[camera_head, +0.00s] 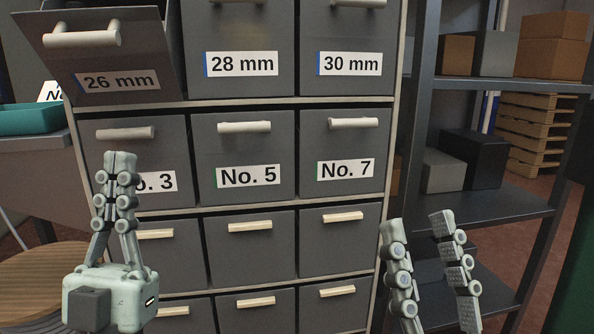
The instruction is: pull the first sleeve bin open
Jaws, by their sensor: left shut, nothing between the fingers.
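The bin labelled 26 mm (150,58) is at the top left of the grey cabinet. Its front is tipped outward at the top, ahead of the closed bins beside it, so it stands open. Its pale bar handle (82,38) is free, with no gripper on it. My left gripper (121,160) points up with its fingers together and empty. It is below the 26 mm bin, in front of the No. 3 bin (90,160), and hides part of that label. My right gripper (418,222) is at the lower right, fingers apart and empty, clear of the cabinet handles.
Bins 28 mm (225,90), 30 mm (340,88), No. 5 (245,190) and No. 7 (340,187) are closed. Lower bins look closed too. A shelf rack (500,205) with boxes stands right. A teal tray (30,118) and round wooden top (35,285) are left.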

